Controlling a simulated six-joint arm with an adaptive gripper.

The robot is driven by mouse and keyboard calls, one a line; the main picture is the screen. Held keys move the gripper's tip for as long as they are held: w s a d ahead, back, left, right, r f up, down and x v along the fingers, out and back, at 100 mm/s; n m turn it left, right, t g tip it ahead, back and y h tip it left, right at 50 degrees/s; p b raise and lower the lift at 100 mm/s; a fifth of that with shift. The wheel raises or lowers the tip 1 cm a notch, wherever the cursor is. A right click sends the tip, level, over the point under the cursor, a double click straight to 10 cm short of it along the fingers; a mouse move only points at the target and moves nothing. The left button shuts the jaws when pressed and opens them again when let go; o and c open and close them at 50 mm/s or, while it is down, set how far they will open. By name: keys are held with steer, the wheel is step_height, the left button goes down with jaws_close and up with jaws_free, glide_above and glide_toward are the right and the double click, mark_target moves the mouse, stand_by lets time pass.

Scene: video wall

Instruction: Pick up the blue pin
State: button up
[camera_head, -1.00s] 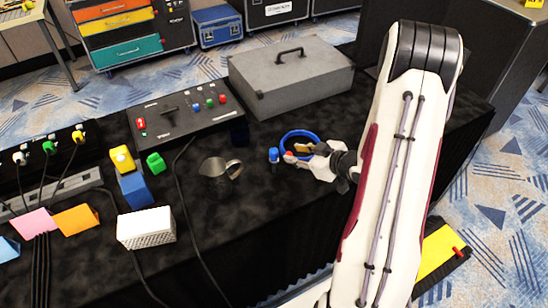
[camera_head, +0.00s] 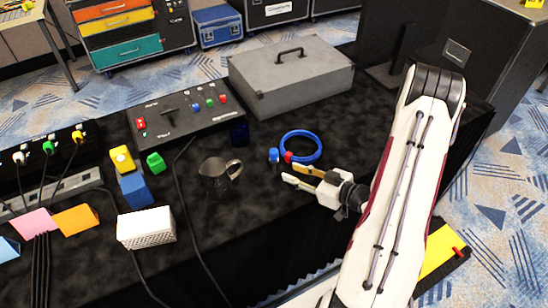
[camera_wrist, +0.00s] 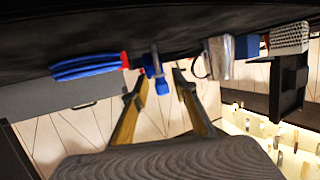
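The blue pin (camera_head: 274,155) stands upright on the black table, just left of a blue ring. It also shows in the wrist view (camera_wrist: 161,86), which looks upside down, between and beyond my two fingertips. My gripper (camera_head: 287,174) is open and empty in the head view, a little in front and to the right of the pin. The fingers point left and appear apart from the pin. In the wrist view my gripper (camera_wrist: 158,79) shows a clear gap between its fingers.
The blue ring (camera_head: 300,138) with a red part (camera_head: 288,157) lies close beside the pin. A metal pitcher (camera_head: 216,177) stands to the left. A grey case (camera_head: 290,88) and a control panel (camera_head: 183,115) are behind. The cloth between pitcher and pin is clear.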

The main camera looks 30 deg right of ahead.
mark_target(274, 162)
steer(key=shift+x, duration=1.3)
steer(key=shift+d+x, duration=0.15)
steer(key=shift+x, duration=1.15)
steer(key=shift+d+x, duration=0.15)
steer(key=shift+x, duration=1.15)
steer(key=shift+w, duration=0.15)
steer(key=shift+c, duration=0.4)
jaws_close()
